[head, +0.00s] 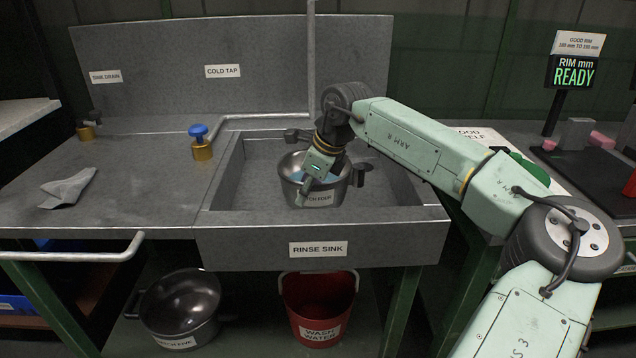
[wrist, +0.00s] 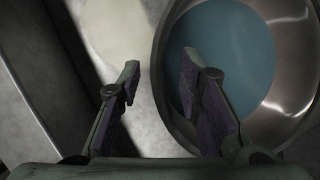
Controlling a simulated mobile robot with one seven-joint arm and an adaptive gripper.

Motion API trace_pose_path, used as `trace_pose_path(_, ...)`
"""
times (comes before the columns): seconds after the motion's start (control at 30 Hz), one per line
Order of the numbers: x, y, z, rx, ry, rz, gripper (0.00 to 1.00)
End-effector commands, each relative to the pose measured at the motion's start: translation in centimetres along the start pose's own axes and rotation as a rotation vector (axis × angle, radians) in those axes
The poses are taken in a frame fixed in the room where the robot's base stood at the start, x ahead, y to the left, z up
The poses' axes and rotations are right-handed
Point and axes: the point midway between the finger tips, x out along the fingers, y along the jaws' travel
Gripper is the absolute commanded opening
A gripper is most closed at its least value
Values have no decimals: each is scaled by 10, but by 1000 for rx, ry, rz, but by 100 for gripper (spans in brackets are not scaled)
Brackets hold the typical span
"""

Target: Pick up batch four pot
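The batch four pot (head: 318,199) is a steel pot standing in the rinse sink (head: 322,250), its label facing front and partly covered. Blue fills its bottom, perhaps liquid. A dark handle shows on its right and another at its back left. My gripper (head: 306,188) is at the pot's front left rim, pointing down. In the wrist view my gripper (wrist: 160,72) is open, with one finger outside the pot (wrist: 291,90) and the other over its inside. The rim lies between the fingers. I cannot tell whether either finger touches it.
A blue-knobbed cold tap (head: 200,142) stands left of the sink, and a grey cloth (head: 68,187) lies farther left. Below are another pot (head: 180,305) and a red wash water bucket (head: 319,306). At right a rim display (head: 573,73) reads READY.

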Motion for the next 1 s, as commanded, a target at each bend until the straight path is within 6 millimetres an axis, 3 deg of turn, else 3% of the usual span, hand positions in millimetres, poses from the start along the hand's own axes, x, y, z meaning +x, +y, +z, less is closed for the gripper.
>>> trace_pose_path(0.1,13,0,1,-1,0,1,32)
trace_pose_path(0.33,15,0,0,-1,0,-1,32)
trace_pose_path(0.8,14,0,0,0,-1,0,0)
trace_pose_path(1.0,14,0,0,0,0,0,0)
